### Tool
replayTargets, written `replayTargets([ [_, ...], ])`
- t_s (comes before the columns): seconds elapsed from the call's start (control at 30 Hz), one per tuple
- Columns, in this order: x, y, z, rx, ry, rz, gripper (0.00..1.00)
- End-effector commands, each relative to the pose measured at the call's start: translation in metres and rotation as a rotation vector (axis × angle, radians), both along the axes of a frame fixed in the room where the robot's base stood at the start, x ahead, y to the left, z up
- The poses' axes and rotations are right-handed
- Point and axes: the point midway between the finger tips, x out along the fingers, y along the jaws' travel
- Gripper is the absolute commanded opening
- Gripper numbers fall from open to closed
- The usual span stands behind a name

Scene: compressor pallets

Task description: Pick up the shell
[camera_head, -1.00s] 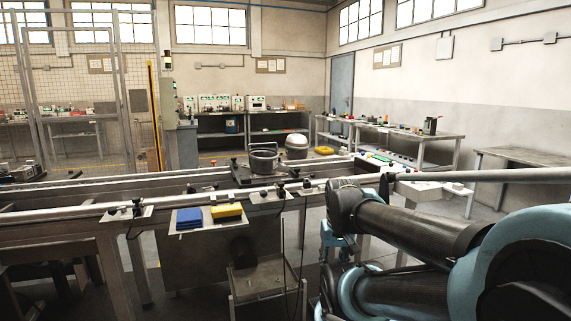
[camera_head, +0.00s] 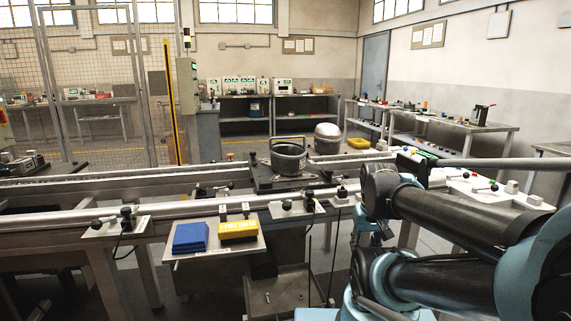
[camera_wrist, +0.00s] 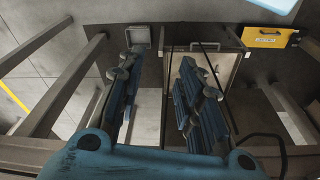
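A dark grey, open-topped round shell (camera_head: 288,158) sits upright on a dark pallet plate (camera_head: 262,184) on the conveyor in the head view. A silver domed piece (camera_head: 327,138) stands just behind it to the right. My gripper (camera_wrist: 162,65) shows in the wrist view with its two blue-grey fingers apart and nothing between them. It points toward the conveyor frame and floor, away from the shell, which the wrist view does not show. In the head view my arm is folded at the right and the fingertips cannot be made out.
A small shelf in front of the conveyor holds blue plates (camera_head: 190,237) and a yellow block (camera_head: 238,230). Clamps (camera_head: 126,219) line the front rail. Benches with parts stand at the back and right. A mesh fence (camera_head: 100,90) is at the back left.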

Motion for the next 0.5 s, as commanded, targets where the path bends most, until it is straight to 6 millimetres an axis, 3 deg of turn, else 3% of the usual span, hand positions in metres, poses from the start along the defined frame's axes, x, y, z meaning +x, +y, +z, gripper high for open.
replayTargets([
  [0.27,-0.004,0.000,0.003,0.001,-0.006,0.003,0.33],
  [0.37,-0.002,0.003,0.015,0.004,-0.012,0.037,0.33],
  [0.5,0.023,0.013,0.050,0.015,-0.013,0.166,0.33],
])
